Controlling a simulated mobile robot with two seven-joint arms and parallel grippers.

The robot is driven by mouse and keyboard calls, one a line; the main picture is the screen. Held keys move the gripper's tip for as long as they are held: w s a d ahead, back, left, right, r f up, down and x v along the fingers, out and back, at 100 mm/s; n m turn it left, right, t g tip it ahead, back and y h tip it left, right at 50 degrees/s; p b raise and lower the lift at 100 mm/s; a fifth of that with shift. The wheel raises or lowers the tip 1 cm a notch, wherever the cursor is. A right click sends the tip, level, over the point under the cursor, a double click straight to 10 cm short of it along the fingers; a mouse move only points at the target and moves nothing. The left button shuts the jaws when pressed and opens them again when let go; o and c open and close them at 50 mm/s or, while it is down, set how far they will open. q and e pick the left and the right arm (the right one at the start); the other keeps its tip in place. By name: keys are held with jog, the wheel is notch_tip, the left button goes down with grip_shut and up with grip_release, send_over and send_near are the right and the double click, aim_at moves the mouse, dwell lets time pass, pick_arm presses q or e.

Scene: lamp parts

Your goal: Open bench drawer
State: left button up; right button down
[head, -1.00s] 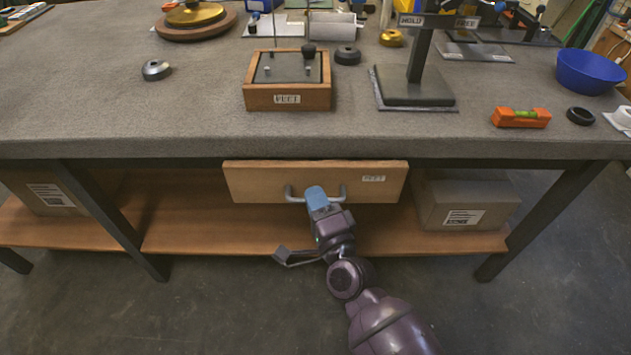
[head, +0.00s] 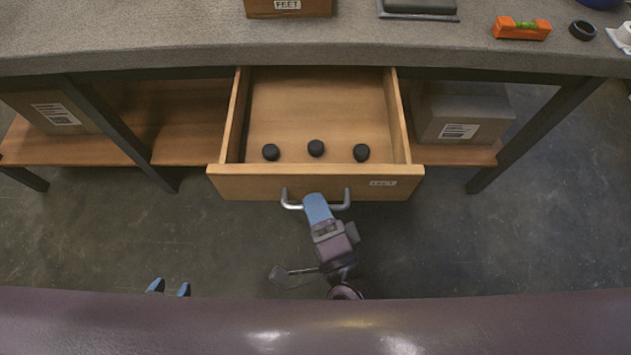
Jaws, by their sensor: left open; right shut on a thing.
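The bench drawer (head: 236,184) is pulled well out from under the bench top, and its inside is visible.
The grey bench top (head: 150,35) holds a wooden box (head: 288,8), an orange level (head: 521,28) and a black ring (head: 583,30). Cardboard boxes (head: 462,112) stand on the lower shelf. Bench legs (head: 535,135) flank the drawer. The floor in front is clear.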

jog(key=shift+s, duration=0.45)
jog(key=c, duration=1.3)
grip_release()
jog(key=shift+o, duration=0.5)
jog(key=v, duration=1)
jog(key=shift+s+d, duration=0.2)
jog(key=shift+s, duration=0.15)
